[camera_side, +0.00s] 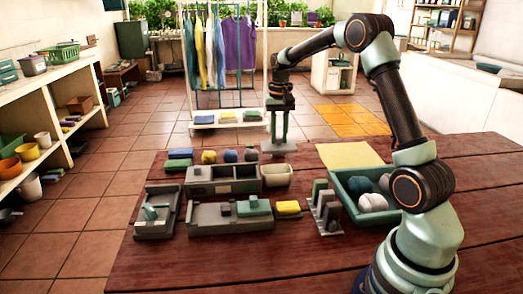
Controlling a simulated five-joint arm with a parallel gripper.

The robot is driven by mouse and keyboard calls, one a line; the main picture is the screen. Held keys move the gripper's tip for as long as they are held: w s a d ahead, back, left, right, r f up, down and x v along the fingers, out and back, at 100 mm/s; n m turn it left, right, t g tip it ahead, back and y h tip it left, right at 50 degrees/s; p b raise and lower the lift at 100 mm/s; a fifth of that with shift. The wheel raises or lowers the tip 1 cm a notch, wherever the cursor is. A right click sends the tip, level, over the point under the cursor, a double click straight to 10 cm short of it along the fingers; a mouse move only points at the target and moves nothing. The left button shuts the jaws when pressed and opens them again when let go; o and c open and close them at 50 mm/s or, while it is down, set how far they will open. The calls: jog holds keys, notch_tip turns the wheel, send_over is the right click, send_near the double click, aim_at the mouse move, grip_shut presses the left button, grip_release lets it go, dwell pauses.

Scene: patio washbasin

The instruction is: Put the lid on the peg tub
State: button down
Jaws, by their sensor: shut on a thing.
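My gripper (279,128) points straight down at the back of the table, its two green fingers close together. It is shut on a flat grey piece (279,149), which looks like the lid. The part between the fingertips is too small to make out. A small cream tub (277,177), which looks like the peg tub, stands in front of the lid and lower in the picture. The lid shows apart from the tub's rim. I cannot tell the lid's height above the table, nor what is inside the tub.
A grey compartment box (222,188) stands directly left of the tub. Small balls and coloured blocks lie behind it. A grey tray (230,224), a yellow block (288,208) and a slotted rack (325,215) are in front. A teal crate (346,202) of balls is right, with a yellow cloth (349,155) behind.

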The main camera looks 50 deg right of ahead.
jog(key=shift+w+d+f, duration=0.2)
jog(key=shift+w+f, duration=0.05)
jog(key=shift+f, duration=0.2)
jog(key=shift+w+d+f, duration=0.2)
jog(key=shift+f, duration=0.2)
notch_tip(320, 180, down, 6)
jog(key=shift+f, duration=0.25)
dwell(2.0)
jog(key=shift+c, duration=0.7)
grip_release()
jog(key=shift+r, duration=3.5)
